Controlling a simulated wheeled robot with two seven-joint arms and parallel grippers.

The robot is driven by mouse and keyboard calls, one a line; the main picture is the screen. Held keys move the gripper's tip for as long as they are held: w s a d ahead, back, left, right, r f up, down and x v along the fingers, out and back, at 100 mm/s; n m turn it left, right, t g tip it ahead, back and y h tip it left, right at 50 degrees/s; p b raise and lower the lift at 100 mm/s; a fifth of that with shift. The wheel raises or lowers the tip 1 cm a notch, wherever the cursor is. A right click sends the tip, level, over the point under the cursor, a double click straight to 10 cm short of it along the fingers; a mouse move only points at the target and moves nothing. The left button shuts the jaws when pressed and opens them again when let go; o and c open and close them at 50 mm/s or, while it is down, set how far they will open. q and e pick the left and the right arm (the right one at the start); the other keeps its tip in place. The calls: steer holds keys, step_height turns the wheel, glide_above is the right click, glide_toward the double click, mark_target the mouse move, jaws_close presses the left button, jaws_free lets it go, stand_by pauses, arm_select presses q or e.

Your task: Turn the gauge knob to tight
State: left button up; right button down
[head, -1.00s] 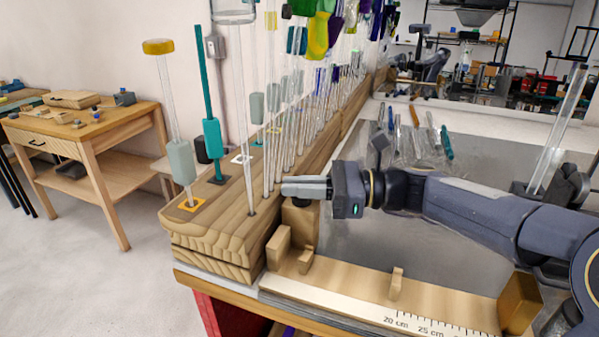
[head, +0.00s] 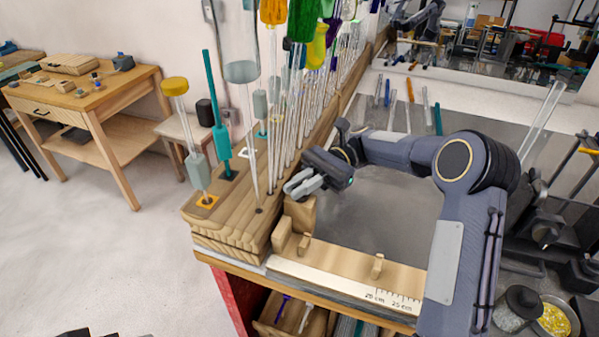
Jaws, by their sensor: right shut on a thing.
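The wooden gauge (head: 335,262) lies along the front edge of the bench, with a printed centimetre scale (head: 392,299) on its strip. Small upright wooden pieces (head: 377,266) stand on it, and a taller wooden block (head: 301,211) stands at its left end. My right gripper (head: 299,186) is over the top of this block, fingers pointing left and shut on the gauge knob. The knob itself is hidden by the fingers, so its turn cannot be read. My left gripper is not in view.
A thick wooden rack (head: 228,222) with several upright glass rods (head: 252,140) stands close left of my right gripper. More glass rods and tools lie at the back of the grey bench top (head: 385,215). A side table (head: 95,95) stands far left.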

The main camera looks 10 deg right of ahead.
steer(key=shift+n+g+h+p, duration=0.3)
steer(key=shift+n+g+p, duration=0.1)
steer(key=shift+g, duration=0.1)
steer(key=shift+f, duration=0.1)
steer(key=c, duration=1.5)
jaws_free()
steer(key=shift+p+v, duration=0.75)
steer(key=shift+v, duration=3.15)
